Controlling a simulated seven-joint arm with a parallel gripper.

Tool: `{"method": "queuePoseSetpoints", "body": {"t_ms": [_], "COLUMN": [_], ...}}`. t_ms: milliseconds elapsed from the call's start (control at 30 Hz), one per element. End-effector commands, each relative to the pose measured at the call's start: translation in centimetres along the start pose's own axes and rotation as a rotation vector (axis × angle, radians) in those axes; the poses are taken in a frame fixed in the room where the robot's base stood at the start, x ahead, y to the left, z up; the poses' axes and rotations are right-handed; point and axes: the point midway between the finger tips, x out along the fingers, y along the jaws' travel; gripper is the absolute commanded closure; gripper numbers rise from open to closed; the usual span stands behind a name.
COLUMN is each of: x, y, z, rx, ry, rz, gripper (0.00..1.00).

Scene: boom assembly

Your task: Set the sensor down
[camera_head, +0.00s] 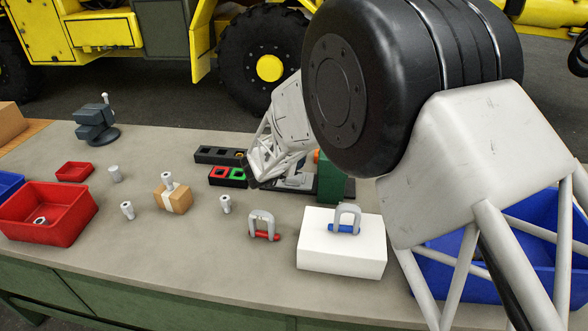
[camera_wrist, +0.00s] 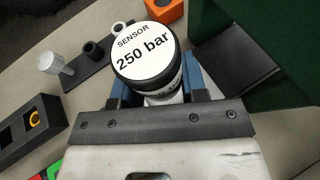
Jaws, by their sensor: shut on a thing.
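In the wrist view, the sensor (camera_wrist: 144,58) is a round dark cylinder with a white top reading "SENSOR 250 bar". My gripper (camera_wrist: 160,92) is shut on it, with blue-grey jaws on both sides of its lower body. The sensor's underside is hidden, so I cannot tell whether it touches anything below. In the head view, my gripper (camera_head: 256,176) is low over the bench, beside the block with red and green slots (camera_head: 227,176). The sensor cannot be made out clearly there.
A dark strip (camera_wrist: 86,66) bears a pale post and two rings. A green block (camera_head: 331,181) and an orange block (camera_wrist: 163,8) stand close by. A slotted black block (camera_head: 219,155) lies nearby. Shackles, bolts, a white box (camera_head: 341,258) and a red bin (camera_head: 50,228) occupy the bench.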

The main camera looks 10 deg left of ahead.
Motion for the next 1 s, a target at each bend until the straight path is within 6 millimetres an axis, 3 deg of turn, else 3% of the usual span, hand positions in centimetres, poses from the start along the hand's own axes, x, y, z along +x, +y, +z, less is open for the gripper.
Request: {"method": "queuePoseSetpoints", "body": {"t_ms": [333,1000], "x": [1.2,1.6], "y": [0.0,0.0], "z": [-3.0,-3.8], "rx": [0.000,-0.001], "ry": [0.001,0.000], "rz": [0.000,0.000], "gripper": [0.88,0.88]}}
